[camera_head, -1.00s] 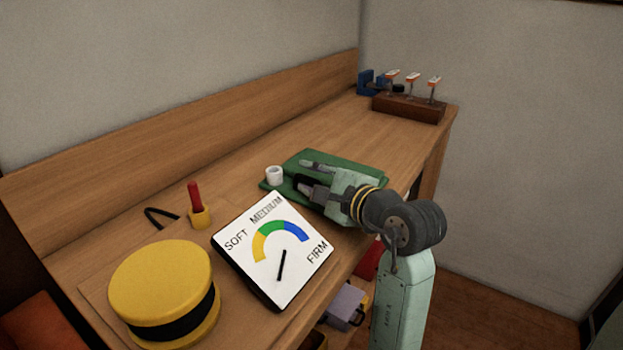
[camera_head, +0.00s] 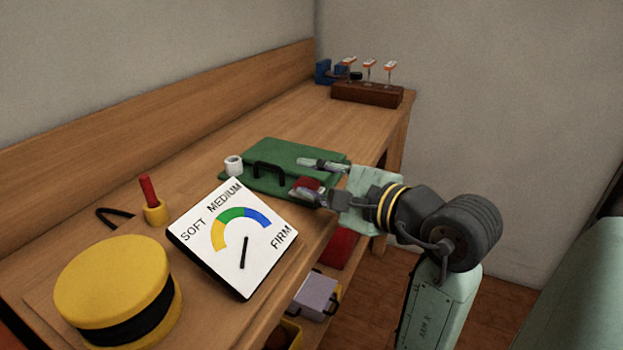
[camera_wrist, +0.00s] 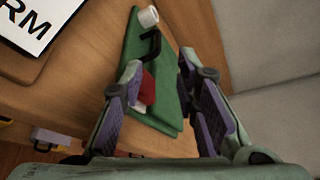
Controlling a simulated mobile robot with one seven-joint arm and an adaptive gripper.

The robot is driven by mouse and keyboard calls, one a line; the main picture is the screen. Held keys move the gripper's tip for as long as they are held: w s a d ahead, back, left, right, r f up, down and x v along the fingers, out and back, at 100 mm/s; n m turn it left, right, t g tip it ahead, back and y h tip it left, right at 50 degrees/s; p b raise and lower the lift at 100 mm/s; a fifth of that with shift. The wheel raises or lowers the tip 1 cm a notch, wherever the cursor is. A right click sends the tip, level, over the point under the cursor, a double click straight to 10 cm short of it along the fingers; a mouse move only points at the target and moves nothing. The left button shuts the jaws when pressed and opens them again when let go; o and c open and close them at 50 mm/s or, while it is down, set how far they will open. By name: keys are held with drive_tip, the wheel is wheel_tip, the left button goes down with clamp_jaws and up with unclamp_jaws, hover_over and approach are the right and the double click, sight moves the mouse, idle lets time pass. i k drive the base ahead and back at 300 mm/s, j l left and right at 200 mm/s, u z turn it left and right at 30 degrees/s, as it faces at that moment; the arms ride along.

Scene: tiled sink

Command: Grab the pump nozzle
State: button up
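No part is labelled as the pump nozzle, and I cannot tell for certain which it is. A red peg (camera_head: 148,190) stands upright in a yellow holder (camera_head: 155,213), with a black curved piece (camera_head: 112,214) beside it. A green board (camera_head: 290,150) carries a black bent piece (camera_head: 268,165) and, near its front edge, a red piece (camera_head: 307,183). The red piece (camera_wrist: 148,88) also shows in the wrist view. My gripper (camera_head: 316,177) is open at the board's right side. In the wrist view its fingers (camera_wrist: 160,75) are wide apart, apparently empty.
A yellow drum with a black band (camera_head: 115,285) and a tilted SOFT-MEDIUM-FIRM dial (camera_head: 215,265) stand on the bench's front left. A white cup (camera_head: 234,166) is at the board's left corner. A wooden rack (camera_head: 367,94) is at the far end.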

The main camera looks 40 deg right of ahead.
sight(146, 184)
drive_tip(key=k, duration=1)
